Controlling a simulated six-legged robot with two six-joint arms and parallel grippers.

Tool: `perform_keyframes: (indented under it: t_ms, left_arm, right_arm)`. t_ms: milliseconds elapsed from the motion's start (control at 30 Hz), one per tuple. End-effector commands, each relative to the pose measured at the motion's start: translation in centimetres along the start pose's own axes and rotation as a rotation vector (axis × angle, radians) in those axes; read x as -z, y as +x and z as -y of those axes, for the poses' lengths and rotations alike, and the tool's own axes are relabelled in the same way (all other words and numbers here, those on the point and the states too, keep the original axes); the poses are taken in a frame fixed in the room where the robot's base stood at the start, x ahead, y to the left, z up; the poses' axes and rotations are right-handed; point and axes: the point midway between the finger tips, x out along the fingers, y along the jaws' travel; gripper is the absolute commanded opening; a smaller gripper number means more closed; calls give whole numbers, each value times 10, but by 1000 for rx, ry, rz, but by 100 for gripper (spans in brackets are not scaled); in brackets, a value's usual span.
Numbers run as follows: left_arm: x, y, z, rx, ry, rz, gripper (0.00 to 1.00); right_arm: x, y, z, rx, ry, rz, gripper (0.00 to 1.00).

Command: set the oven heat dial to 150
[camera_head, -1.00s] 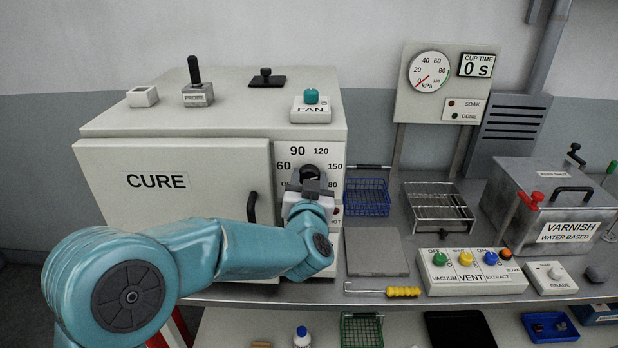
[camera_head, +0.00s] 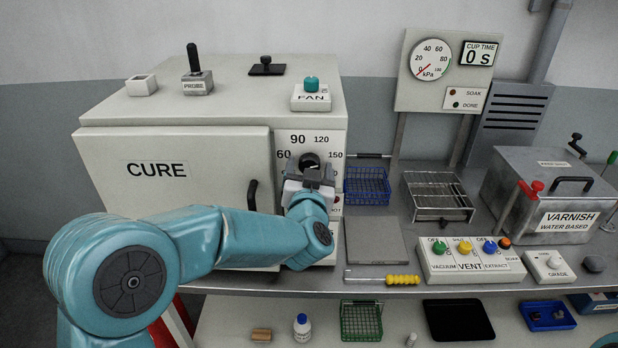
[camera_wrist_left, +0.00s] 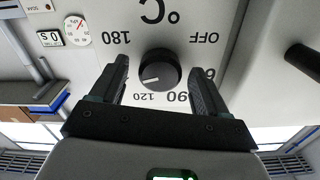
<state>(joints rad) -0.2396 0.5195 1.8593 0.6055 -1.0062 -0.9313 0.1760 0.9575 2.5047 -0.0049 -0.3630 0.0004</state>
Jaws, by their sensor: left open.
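The oven heat dial (camera_head: 309,160) is a black round knob on the front panel of the white CURE oven (camera_head: 180,195). My left gripper (camera_head: 312,176) is right in front of it, partly covering it in the head view. In the left wrist view the dial (camera_wrist_left: 159,68) sits between the two open fingers (camera_wrist_left: 159,75), with a gap on each side. The scale looks upside down there: 180, OFF, 60, 90 and 120 show, and 150 is hidden behind a finger. The dial's white line points to the lower left, near 120 on the side toward 150.
The oven door handle (camera_head: 252,195) is left of the dial, close to my arm. A red indicator sits just below the gripper. A fan knob (camera_head: 311,85) is on the oven top. A blue basket (camera_head: 367,186) and a grey plate (camera_head: 375,241) lie to the right.

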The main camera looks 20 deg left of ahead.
Motion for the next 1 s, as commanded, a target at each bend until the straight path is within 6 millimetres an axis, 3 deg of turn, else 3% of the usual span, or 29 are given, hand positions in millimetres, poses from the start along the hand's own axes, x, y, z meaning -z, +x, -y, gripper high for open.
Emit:
perform_keyframes:
  t_ms: [167, 600, 800, 1000]
  left_arm:
    - [-2, -24, -1, -3, 0, -2, 75]
    - [-1, -135, -1, -5, 0, -2, 75]
    - [-1, -158, -1, -2, 1, 0, 75]
    - [0, -163, 0, -1, 1, 1, 75]
  right_arm:
    - [0, 10, -4, 0, 0, 0, 43]
    - [1, 35, -13, 0, 0, 0, 43]
    - [1, 38, -14, 0, 0, 0, 43]
    - [1, 38, -14, 0, 0, 0, 43]
